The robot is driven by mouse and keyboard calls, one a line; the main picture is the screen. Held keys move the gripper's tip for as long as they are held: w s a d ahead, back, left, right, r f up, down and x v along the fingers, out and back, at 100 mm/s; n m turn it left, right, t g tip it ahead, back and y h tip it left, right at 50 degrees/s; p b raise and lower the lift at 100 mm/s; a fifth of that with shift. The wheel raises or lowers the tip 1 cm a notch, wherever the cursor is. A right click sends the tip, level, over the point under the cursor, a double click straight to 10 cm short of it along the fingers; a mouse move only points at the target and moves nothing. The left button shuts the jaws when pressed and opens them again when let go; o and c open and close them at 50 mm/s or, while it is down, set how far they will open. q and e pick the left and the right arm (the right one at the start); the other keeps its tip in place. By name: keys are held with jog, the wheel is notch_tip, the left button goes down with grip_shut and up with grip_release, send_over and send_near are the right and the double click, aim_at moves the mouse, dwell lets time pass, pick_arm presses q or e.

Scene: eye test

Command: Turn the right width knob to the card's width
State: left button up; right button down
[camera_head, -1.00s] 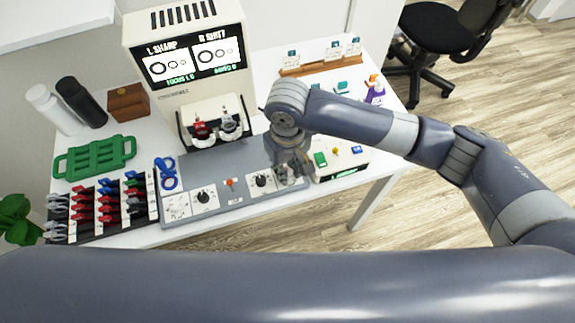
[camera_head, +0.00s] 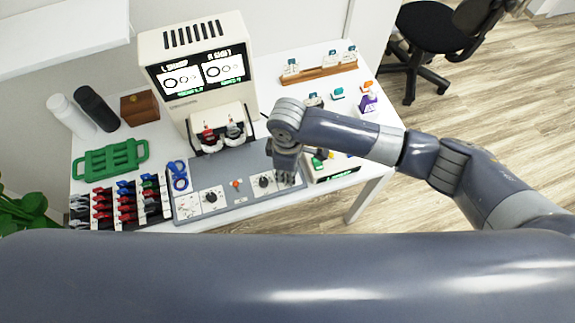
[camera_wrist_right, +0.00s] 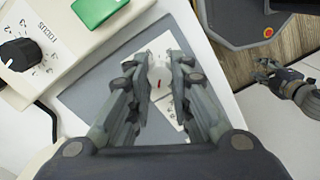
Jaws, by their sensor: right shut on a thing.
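The right width knob (camera_wrist_right: 160,77) is a small pale round knob with a red mark, on a white dial plate in the right wrist view. My right gripper (camera_wrist_right: 159,80) is shut on it, one finger on each side. In the head view my right gripper (camera_head: 288,179) reaches down to the right end of the grey panel (camera_head: 230,170) and hides the knob. The dial's numbers around the knob are mostly covered by the fingers. My left gripper (camera_wrist_right: 272,75) seems to show at the right of the wrist view, too small to judge. I cannot make out a width on any card.
A black knob (camera_head: 265,181) sits just left of my right gripper. The machine with its screen (camera_head: 203,74) stands behind the panel. A pale box with a green button (camera_wrist_right: 97,10) and black focus knob (camera_wrist_right: 19,54) is close by. A wooden rack (camera_head: 320,71) stands behind.

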jog(key=n+p, duration=0.1)
jog(key=n, duration=0.2)
jog(key=shift+r+n, duration=0.15)
jog(key=shift+n, duration=0.15)
jog(key=n+p, duration=0.1)
jog(key=n, duration=0.3)
jog(key=shift+n, duration=0.3)
jog(key=c, duration=1.4)
grip_release()
notch_tip(320, 180, up, 12)
jog(key=shift+f, duration=0.1)
jog(key=shift+a, duration=0.1)
